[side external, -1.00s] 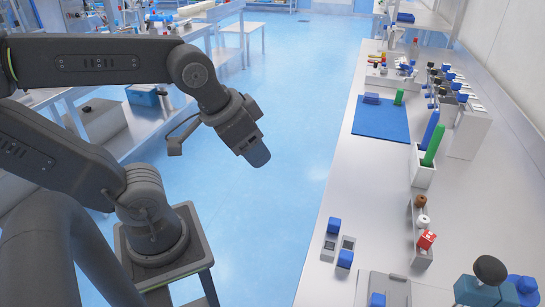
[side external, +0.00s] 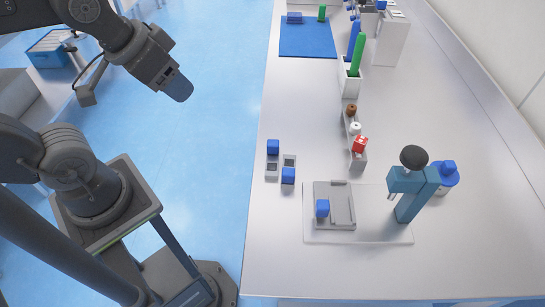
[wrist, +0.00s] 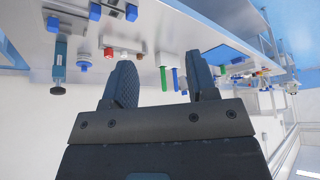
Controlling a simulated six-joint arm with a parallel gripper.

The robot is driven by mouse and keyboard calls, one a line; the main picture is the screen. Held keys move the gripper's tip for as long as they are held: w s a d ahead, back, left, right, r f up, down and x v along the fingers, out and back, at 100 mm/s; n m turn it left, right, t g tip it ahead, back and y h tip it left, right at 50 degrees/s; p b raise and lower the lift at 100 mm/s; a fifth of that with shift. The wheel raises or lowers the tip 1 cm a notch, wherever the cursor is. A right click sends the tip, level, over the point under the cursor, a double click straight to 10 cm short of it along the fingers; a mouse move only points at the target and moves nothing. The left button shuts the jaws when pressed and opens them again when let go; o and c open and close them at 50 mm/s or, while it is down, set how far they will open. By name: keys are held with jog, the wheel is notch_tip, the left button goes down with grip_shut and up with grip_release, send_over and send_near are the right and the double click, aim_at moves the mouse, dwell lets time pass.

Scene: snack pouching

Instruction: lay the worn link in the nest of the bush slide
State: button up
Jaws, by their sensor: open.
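My gripper (side external: 178,86) hangs over the blue floor, left of the bench and well apart from everything on it. In the wrist view my gripper (wrist: 163,78) has its two dark fingers spread with nothing between them. A grey slide fixture (side external: 341,198) with a raised rim and a blue block (side external: 322,208) lies on a pale plate near the front of the bench; I take it for the bush slide. I cannot make out a worn link for certain. Two small grey holders, each with a blue block (side external: 273,147) (side external: 288,175), stand left of the fixture.
A teal press (side external: 407,190) with a dark knob stands right of the fixture. Behind are a narrow rack with a red piece (side external: 360,144), a white bin (side external: 351,80) with green and blue rods, and a blue mat (side external: 308,40). Bare bench lies along the left edge.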

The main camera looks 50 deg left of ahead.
jog(key=m+g, duration=0.6)
jog(key=m, duration=0.3)
send_over(276, 142)
notch_tip(276, 142, down, 6)
jog(key=f, duration=0.1)
notch_tip(276, 142, down, 8)
jog(key=shift+w+r, duration=0.1)
jog(key=shift+f, duration=2.75)
grip_shut()
